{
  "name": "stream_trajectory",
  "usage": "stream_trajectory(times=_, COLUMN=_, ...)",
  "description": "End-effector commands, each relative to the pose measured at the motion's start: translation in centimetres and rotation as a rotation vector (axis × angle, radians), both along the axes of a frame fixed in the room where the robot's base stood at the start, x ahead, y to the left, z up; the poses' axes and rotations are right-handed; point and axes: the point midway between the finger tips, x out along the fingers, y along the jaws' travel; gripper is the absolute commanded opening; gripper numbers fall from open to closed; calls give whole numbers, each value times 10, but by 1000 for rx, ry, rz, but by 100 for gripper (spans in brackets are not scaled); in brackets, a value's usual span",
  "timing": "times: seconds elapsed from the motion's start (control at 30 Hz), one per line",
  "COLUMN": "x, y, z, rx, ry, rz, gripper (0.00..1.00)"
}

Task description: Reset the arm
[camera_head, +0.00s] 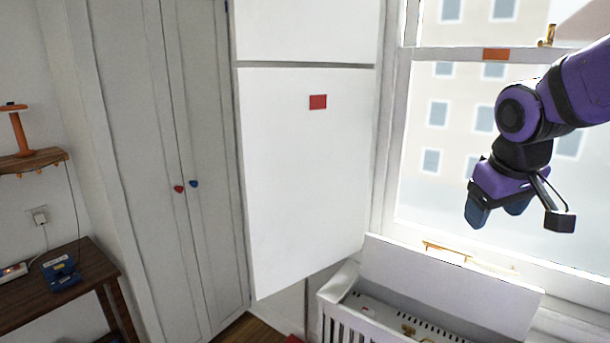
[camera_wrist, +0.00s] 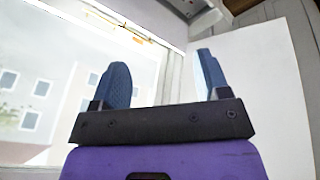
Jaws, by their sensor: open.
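My gripper (camera_head: 497,212) is purple and black with dark blue fingers. In the head view it hangs at the right, in front of the bright window, with its fingers pointing down. It holds nothing. In the wrist view the two blue fingers of my gripper (camera_wrist: 162,82) stand well apart with empty space between them. My arm comes in from the right edge of the head view.
A white panel (camera_head: 305,180) with a red patch stands left of my gripper. A white slatted box with a raised lid (camera_head: 450,290) is below it. The window (camera_head: 440,130) lies behind. A tall cupboard (camera_head: 150,150) and a wooden table (camera_head: 70,285) are at the left.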

Motion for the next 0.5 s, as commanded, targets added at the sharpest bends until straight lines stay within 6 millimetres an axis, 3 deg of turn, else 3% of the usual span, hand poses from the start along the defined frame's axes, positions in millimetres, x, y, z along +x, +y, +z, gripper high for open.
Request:
stream_trajectory(times=0.2, x=-61, y=0, z=22, rx=73, ry=-63, rz=-75, gripper=69)
stream_trajectory(times=0.5, x=-129, y=3, z=30, rx=175, ry=-124, rz=-147, gripper=69)
